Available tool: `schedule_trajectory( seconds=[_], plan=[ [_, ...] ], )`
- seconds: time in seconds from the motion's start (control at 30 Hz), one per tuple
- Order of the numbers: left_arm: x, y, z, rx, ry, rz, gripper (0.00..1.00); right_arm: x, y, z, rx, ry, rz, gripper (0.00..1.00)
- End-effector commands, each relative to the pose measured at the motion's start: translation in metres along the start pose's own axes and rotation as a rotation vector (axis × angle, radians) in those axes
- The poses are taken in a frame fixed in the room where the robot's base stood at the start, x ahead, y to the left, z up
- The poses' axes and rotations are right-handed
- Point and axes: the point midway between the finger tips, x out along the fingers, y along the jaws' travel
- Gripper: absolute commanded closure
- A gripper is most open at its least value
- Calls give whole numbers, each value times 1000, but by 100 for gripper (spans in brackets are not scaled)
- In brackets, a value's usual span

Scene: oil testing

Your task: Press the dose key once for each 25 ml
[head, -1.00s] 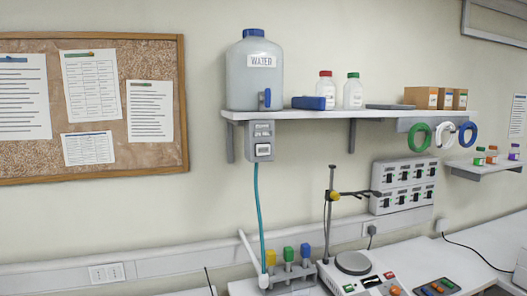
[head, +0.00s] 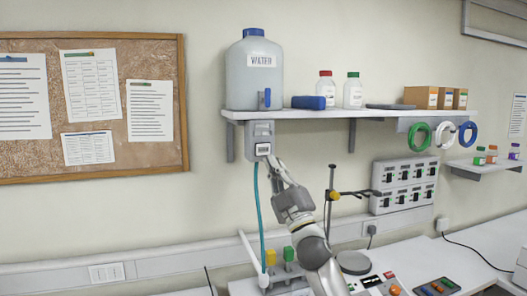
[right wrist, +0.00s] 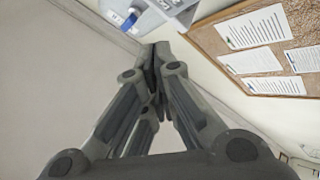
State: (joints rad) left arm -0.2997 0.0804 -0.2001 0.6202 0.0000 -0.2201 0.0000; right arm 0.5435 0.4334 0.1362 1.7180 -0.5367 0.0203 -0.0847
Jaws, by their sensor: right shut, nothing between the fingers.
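The grey dosing unit (head: 261,130) hangs under the shelf below the water tank (head: 254,75). Its pale key (head: 263,149) is on the lower front, and a teal hose (head: 256,205) runs down from it. My right gripper (head: 273,162) is shut and empty, its tips at the unit's lower right edge, just below and right of the key. I cannot tell whether they touch. In the right wrist view the shut fingers (right wrist: 155,50) point toward a grey housing with a blue fitting (right wrist: 131,19) at the top. My left gripper is out of view.
The shelf (head: 390,113) above holds bottles and boxes. A stand (head: 331,205) with a clamp rises right of my forearm. A rack with coloured-top items (head: 288,254) is on the bench below, partly hidden by my arm.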

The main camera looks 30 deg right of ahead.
Motion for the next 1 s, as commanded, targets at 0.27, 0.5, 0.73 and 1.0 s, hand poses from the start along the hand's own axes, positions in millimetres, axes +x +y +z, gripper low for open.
schedule_trajectory(
  seconds=[0.27, 0.5, 0.73, 1.0],
  plan=[
    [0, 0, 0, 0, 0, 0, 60, 8, 12, -5, -23, 36, 21, 100],
    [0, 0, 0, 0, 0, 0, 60, 9, 11, -4, -22, 35, 21, 100],
    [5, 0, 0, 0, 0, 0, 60, 21, 1, 5, -21, 33, 21, 100],
    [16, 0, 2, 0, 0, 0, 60, 48, -17, 24, -21, 33, 21, 100]
  ],
)
